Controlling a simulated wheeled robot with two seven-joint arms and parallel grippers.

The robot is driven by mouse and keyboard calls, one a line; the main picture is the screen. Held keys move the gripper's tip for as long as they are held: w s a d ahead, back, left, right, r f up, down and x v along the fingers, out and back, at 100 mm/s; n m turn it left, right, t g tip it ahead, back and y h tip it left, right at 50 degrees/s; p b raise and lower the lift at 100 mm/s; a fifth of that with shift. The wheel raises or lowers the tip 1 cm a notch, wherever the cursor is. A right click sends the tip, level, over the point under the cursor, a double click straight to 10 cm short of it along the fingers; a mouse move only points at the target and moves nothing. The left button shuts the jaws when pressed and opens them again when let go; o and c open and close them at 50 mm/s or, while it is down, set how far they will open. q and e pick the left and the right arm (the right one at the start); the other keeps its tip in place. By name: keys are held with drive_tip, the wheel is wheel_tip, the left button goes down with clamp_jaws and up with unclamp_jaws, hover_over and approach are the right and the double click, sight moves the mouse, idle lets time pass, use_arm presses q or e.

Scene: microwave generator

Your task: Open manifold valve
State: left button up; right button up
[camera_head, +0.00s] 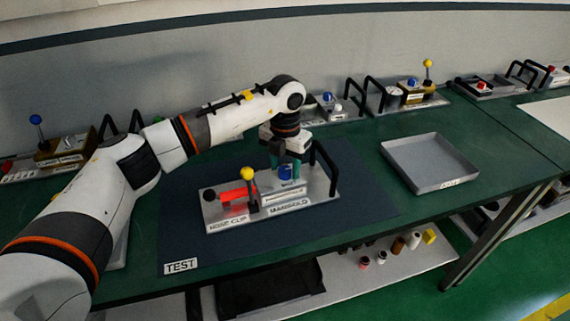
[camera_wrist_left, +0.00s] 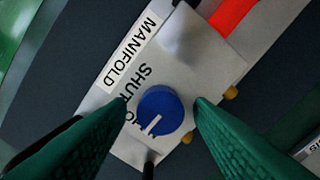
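The manifold (camera_head: 284,196) is a light grey block on a flat plate, labelled MANIFOLD, on the dark mat. Its valve is a round blue knob (camera_wrist_left: 161,112) with a white pointer line, seen from above in the left wrist view; in the head view the knob (camera_head: 285,173) is partly hidden by my fingers. The pointer aims toward the lower left of the wrist picture, near partly covered lettering that starts with SHUT. My left gripper (camera_head: 284,168) points down over the manifold. Its green fingers (camera_wrist_left: 161,106) are open on either side of the knob, with visible gaps. My right gripper is not in view.
A red clip part (camera_head: 236,196) and a yellow-balled lever (camera_head: 247,174) stand left of the manifold on the same plate. A black handle (camera_head: 325,167) rises at its right. An empty grey tray (camera_head: 430,163) lies to the right. Other units line the table's back.

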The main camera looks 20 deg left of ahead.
sight(285, 169)
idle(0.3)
use_arm(q)
wheel_tip(285, 169, up, 12)
drive_tip(key=b, duration=0.2)
drive_tip(key=shift+b, duration=0.35)
drive_tip(key=shift+f, duration=0.1)
